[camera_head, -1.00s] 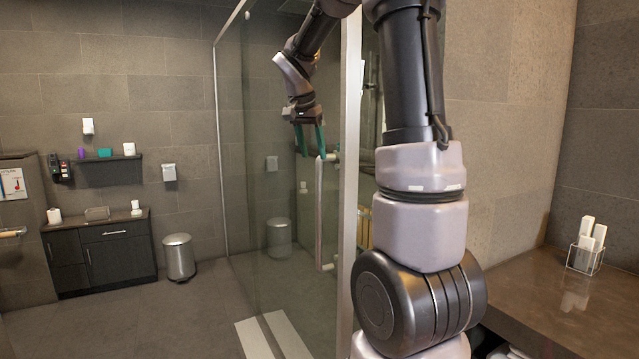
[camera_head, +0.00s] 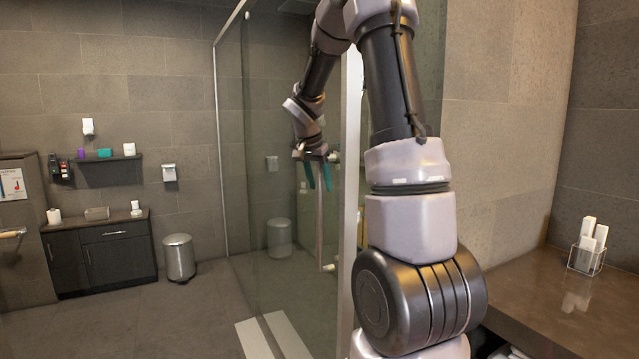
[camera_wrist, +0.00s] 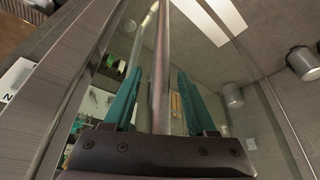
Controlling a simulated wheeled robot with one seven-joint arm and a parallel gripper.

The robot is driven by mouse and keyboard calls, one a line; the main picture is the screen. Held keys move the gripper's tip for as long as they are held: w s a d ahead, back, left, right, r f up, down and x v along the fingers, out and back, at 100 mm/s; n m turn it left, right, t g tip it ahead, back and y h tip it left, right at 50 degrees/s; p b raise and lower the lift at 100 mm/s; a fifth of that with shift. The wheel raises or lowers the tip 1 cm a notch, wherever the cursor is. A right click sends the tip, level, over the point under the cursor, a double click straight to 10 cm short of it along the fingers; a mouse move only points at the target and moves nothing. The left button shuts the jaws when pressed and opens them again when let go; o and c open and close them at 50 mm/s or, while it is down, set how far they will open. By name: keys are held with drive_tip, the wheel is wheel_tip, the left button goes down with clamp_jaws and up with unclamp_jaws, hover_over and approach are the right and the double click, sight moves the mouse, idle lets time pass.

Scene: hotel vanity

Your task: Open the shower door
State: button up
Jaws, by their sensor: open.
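The glass shower door (camera_head: 275,200) stands in the middle of the head view, with a vertical bar handle (camera_head: 320,230) near its right edge. My gripper (camera_head: 318,178) is open, with teal fingers pointing down, at the upper part of the handle. In the wrist view the handle (camera_wrist: 161,70) runs up between the two spread fingers of my gripper (camera_wrist: 160,100). I cannot tell whether either finger touches it. My gripper partly hides the handle's top in the head view. The door appears shut, though its far side is hard to judge.
A dark cabinet (camera_head: 100,255), a steel bin (camera_head: 179,257) and a wall shelf (camera_head: 108,158) stand at the left. A brown counter (camera_head: 560,290) with a small wire holder (camera_head: 587,260) is at the right. The floor (camera_head: 190,310) left of the door is clear.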

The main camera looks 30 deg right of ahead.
clamp_jaws()
idle(1.4)
